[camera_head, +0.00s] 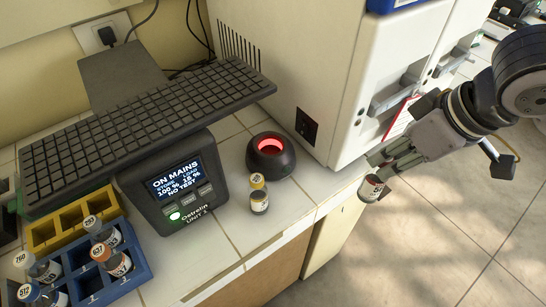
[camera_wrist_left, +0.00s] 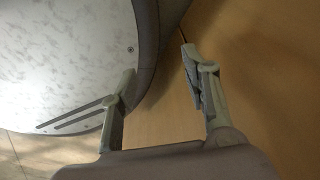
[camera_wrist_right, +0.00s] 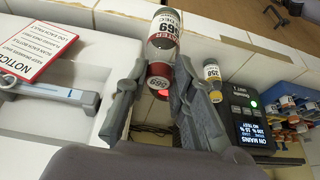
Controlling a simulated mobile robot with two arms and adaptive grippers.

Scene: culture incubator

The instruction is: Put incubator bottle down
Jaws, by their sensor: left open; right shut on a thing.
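The bottle in my right gripper (camera_head: 377,172) is small, with a dark red cap and a white and red label (camera_head: 371,189). My right gripper is shut on this bottle and holds it in the air, past the counter's front edge, in front of the white cabinet. In the right wrist view the bottle (camera_wrist_right: 164,38) sits between the fingers, its red cap marked with a number that looks like 569 or 969. My left gripper (camera_wrist_left: 160,88) is open and empty above a plain brown surface; the head view does not show it.
A yellow-capped bottle (camera_head: 259,196) stands on the tiled counter beside a round black device (camera_head: 285,163) with a red glow. A power unit (camera_head: 162,198), keyboard (camera_head: 140,130), blue rack (camera_head: 133,268) with several bottles and yellow rack (camera_head: 45,232) fill the left. The white cabinet (camera_head: 345,45) stands behind.

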